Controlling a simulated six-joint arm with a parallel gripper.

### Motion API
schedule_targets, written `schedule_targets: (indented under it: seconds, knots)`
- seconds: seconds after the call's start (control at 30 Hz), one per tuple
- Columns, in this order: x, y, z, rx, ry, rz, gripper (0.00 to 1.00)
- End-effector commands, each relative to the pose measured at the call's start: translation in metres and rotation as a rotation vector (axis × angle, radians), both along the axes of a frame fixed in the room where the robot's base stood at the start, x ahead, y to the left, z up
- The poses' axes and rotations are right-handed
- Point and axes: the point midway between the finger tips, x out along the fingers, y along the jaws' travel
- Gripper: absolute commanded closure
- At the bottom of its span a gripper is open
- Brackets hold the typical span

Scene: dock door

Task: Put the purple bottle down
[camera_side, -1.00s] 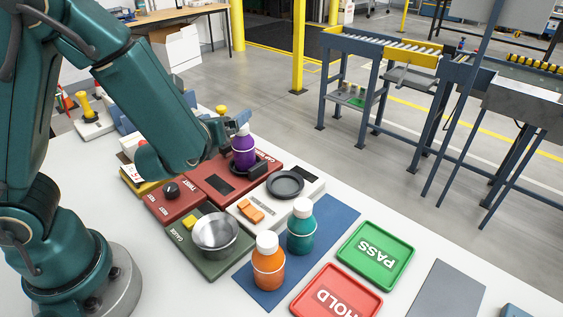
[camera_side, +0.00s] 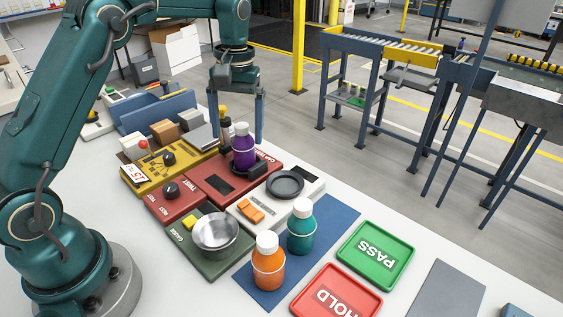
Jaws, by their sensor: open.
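An orange bottle (camera_side: 268,263) and a teal bottle (camera_side: 301,228) stand on a blue mat (camera_side: 335,217). A scale with a dark round pan (camera_side: 285,184), a metal bowl (camera_side: 214,233), a green PASS tray (camera_side: 375,255) and a red HOLD tray (camera_side: 337,294) are nearby. A yellow station (camera_side: 168,166) lies left.

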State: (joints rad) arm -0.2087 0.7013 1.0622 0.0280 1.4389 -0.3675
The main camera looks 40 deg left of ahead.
Motion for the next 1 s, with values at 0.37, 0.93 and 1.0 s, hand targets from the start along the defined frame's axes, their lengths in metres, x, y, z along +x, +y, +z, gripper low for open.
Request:
schedule_targets:
  seconds: [0.37,0.93,1.0]
  knots:
    - [0.015,0.005,-0.015,-0.015,-0.061,0.072,0.06]
    - [0.016,0.005,-0.044,-0.012,-0.066,0.069,0.1]
    - [0.016,0.005,-0.044,-0.012,-0.066,0.069,0.37]
